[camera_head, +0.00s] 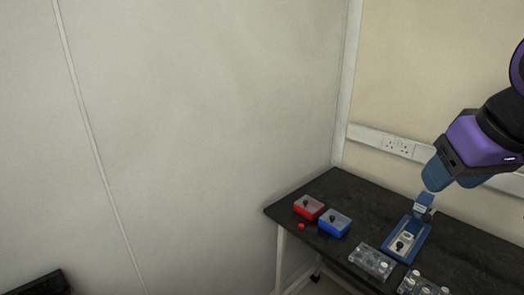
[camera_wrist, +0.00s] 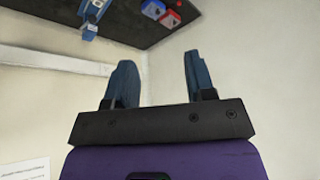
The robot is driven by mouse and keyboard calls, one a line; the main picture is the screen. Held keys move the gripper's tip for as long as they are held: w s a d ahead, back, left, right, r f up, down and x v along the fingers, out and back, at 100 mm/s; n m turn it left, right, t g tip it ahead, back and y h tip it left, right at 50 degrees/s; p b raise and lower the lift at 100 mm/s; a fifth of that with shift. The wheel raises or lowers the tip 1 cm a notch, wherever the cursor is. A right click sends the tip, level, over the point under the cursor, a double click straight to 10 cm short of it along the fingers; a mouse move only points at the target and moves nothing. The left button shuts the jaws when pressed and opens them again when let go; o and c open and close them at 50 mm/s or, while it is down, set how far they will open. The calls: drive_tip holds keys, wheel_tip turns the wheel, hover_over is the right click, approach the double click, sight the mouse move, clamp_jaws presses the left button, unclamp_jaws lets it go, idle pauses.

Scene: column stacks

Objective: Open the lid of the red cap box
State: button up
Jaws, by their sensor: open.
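The red cap box (camera_head: 309,207) sits near the left end of the black table, with a pale lid and a dark knob on top. The lid looks closed. The red box also shows small and upside down at the top of the wrist view (camera_wrist: 170,19). A small red cap (camera_head: 301,226) lies on the table just in front of it. My gripper (camera_head: 432,184) is at the right, above and apart from the boxes. In the wrist view its two blue fingers (camera_wrist: 158,80) stand apart with nothing between them.
A blue box (camera_head: 334,222) stands just right of the red box. A blue stand (camera_head: 408,239) is further right. Clear trays (camera_head: 372,262) with several pieces stand along the front edge. Walls close in behind and left. The table (camera_head: 325,184) is bare behind the boxes.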

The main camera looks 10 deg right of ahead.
drive_tip(key=w, duration=1.4)
drive_tip(key=n+g+y, duration=0.1)
drive_tip(key=n, duration=0.2)
hover_over(306, 201)
drive_tip(key=s+d, duration=0.1)
drive_tip(key=s, duration=0.4)
wheel_tip(306, 201, down, 34)
drive_tip(key=r, duration=0.1)
drive_tip(key=x, duration=1.1)
drive_tip(key=shift+w+f, duration=0.25)
clamp_jaws()
